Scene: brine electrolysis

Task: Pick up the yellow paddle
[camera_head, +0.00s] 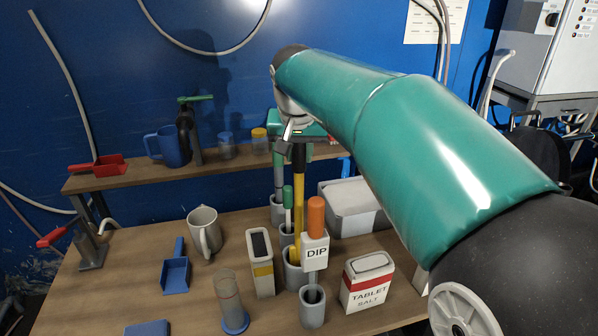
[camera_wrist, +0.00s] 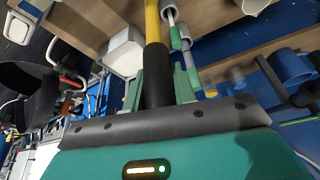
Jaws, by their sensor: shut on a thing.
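The yellow paddle (camera_head: 299,205) stands nearly upright, with a yellow shaft and a black grip at its top. Its lower end is hidden in a grey cup (camera_head: 293,278) on the bench. My gripper (camera_head: 299,138) is at the top of the paddle, partly hidden by my arm. In the wrist view my gripper (camera_wrist: 157,88) has its green fingers shut on the black grip, with the yellow shaft (camera_wrist: 152,20) running away beyond it.
A DIP-labelled tool with an orange handle (camera_head: 316,217) stands close at the right. A green-topped tool (camera_head: 288,200) stands at the left. A white box (camera_head: 352,205), a tablet salt box (camera_head: 367,285) and a mug (camera_head: 203,230) are nearby. A shelf (camera_head: 225,163) runs behind.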

